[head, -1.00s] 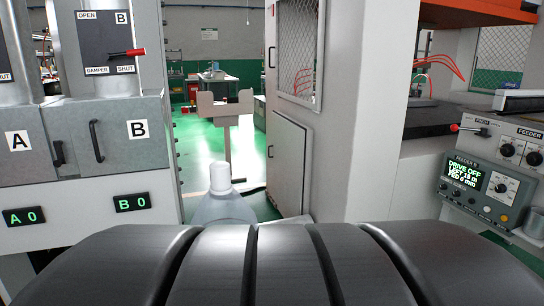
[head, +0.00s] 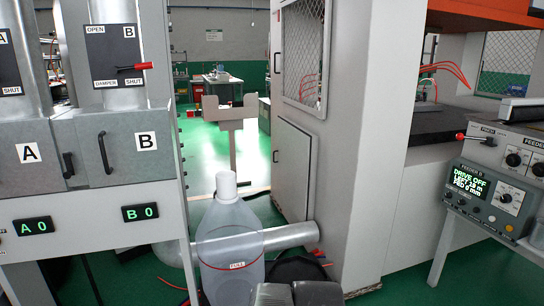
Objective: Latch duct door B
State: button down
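Duct door B (head: 122,165) is a grey metal door at the left, marked with a white B label. It looks closed against its housing, but I cannot tell whether it is latched. A black bar handle (head: 104,152) stands upright on its left part. A short black fitting (head: 68,165) sits left of it, near the edge of door A (head: 30,170). Above door B, the red damper lever (head: 136,68) points right, near SHUT. The display below (head: 140,212) reads B 0.
A clear jug (head: 230,250) with a white cap stands in front, right of the duct cabinet. A pale pipe (head: 285,236) lies behind it. A grey cabinet (head: 345,140) stands in the middle. A control panel (head: 490,190) reading DRIVE OFF is at right. Green floor is open beyond.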

aim_at(67, 155)
jog(key=k+u, duration=0.1)
jog(key=u, duration=1.3)
